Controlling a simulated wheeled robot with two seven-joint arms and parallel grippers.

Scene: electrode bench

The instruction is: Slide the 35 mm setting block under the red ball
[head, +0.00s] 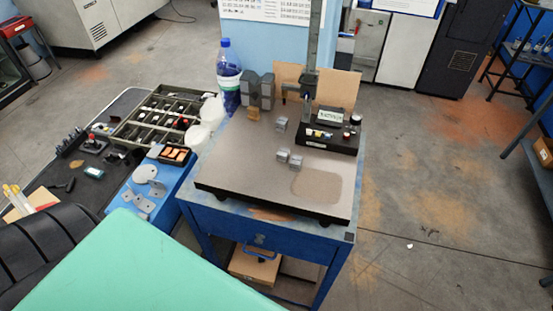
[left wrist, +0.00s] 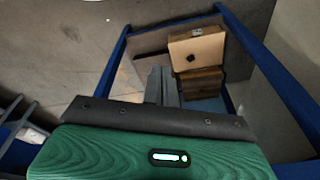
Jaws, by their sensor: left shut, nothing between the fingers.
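Three small grey blocks stand on the grey surface plate (head: 240,150): one near the middle (head: 281,124) and two close together nearer the front, left (head: 283,156) and right (head: 296,162). I cannot read which is 35 mm. My right gripper is in neither view.
A tall gauge column (head: 313,50) rises behind the black stand (head: 318,140). A dark grey block (head: 257,90) and a blue bottle (head: 229,75) stand at the back left. The plate's front left is clear. Boxes (left wrist: 197,48) sit on the blue table's lower shelf.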

